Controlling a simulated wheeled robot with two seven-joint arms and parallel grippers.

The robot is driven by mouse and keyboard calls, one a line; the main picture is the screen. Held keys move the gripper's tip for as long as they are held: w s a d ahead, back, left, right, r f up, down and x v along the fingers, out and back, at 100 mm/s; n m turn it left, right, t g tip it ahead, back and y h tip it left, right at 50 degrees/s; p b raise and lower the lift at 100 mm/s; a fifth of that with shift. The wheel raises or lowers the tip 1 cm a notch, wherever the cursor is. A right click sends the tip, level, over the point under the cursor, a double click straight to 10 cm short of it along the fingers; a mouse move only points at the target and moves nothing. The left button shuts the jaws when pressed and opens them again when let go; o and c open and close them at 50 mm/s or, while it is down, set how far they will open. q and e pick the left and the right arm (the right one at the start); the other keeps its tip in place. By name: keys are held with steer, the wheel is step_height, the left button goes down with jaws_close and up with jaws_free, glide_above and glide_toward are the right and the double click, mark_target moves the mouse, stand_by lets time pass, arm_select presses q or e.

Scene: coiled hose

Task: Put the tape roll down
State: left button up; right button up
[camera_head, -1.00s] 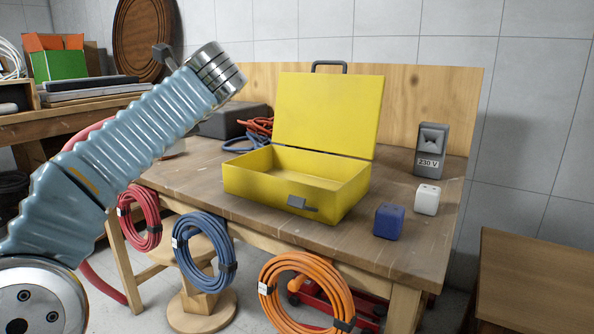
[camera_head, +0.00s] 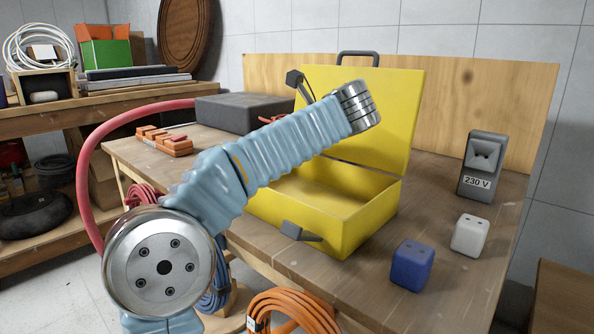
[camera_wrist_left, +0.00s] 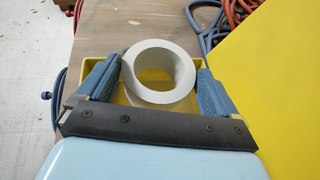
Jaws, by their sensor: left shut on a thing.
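The white tape roll (camera_wrist_left: 132,74) sits between the two blue fingers of my left gripper (camera_wrist_left: 160,68) in the left wrist view. The gripper is shut on it. The roll is above the open yellow toolbox, whose floor shows through its hole. In the head view the toolbox (camera_head: 370,226) stands on the workbench (camera_head: 450,285) with its lid (camera_head: 395,120) raised. My left arm crosses in front of the toolbox there, and the left gripper and the roll are hidden. My right gripper is not in view.
A blue cube (camera_head: 412,265), a white cube (camera_head: 469,236) and a grey "230 V" box (camera_head: 482,165) stand right of the toolbox. A dark case (camera_head: 240,113) and orange blocks (camera_head: 165,142) lie to its left. Orange hose (camera_head: 295,308) hangs at the bench front.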

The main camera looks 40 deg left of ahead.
arm_select(q)
steer(key=shift+w+d+f, duration=0.25)
steer(key=shift+f, duration=0.15)
steer(key=shift+w+d+f, duration=0.2)
steer(key=shift+f, duration=0.2)
steer(key=f, duration=0.3)
steer(key=w+d+f+b, duration=0.1)
steer(key=shift+w+f, duration=0.1)
steer(key=shift+f, duration=0.4)
steer(key=shift+f, duration=0.2)
steer(key=o, duration=0.8)
steer(key=shift+c, duration=0.2)
steer(key=shift+r, duration=0.1)
